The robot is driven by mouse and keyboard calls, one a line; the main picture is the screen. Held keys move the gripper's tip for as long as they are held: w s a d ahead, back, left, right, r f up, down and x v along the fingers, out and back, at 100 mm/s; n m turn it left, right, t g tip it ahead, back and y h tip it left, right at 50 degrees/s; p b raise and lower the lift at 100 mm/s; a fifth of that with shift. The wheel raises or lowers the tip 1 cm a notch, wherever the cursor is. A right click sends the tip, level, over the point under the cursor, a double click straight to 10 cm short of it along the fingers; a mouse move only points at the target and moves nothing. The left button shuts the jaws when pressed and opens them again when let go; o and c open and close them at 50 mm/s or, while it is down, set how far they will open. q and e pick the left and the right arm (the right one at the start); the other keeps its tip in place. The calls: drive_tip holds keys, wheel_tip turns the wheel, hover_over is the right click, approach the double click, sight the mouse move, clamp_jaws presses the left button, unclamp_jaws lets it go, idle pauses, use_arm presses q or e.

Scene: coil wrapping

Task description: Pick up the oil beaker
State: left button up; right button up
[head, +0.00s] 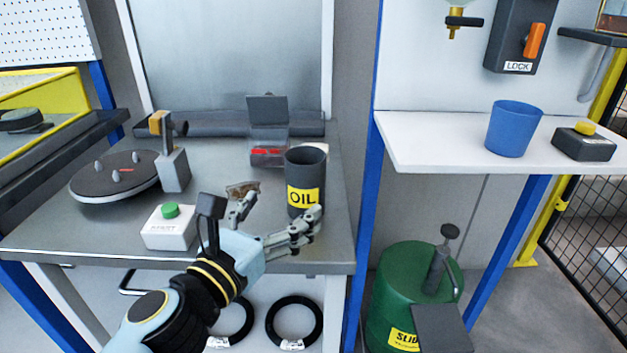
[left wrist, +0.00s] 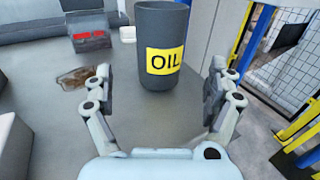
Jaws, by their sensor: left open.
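The oil beaker (head: 306,170) is a dark grey cylinder with a yellow OIL label. It stands upright near the right front of the grey metal table (head: 225,220). In the left wrist view the beaker (left wrist: 160,30) is ahead of my open fingers, roughly centred between them. My left gripper (head: 278,222) is open and empty, just in front of the beaker. In the left wrist view the gripper (left wrist: 159,88) has a finger on each side of the label, with the beaker beyond. I cannot tell whether a finger touches it. My right gripper is not in view.
A white box with a green button (head: 170,212) stands left of my gripper. A brown patch (head: 243,189) lies behind it. A blue cup (head: 513,130) is on the right shelf. A blue post (head: 368,190) borders the table's right.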

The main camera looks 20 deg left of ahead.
sight(296, 193)
use_arm(q)
drive_tip(key=w, duration=0.4)
drive_tip(key=shift+w+d+r, duration=0.1)
drive_tip(key=shift+d, duration=0.25)
drive_tip(key=w, duration=0.4)
drive_tip(key=shift+w+d+p, duration=0.25)
drive_tip(key=shift+d+p, duration=0.05)
drive_tip(key=shift+d, duration=0.1)
drive_tip(key=shift+w, duration=0.25)
drive_tip(key=c, duration=1.5)
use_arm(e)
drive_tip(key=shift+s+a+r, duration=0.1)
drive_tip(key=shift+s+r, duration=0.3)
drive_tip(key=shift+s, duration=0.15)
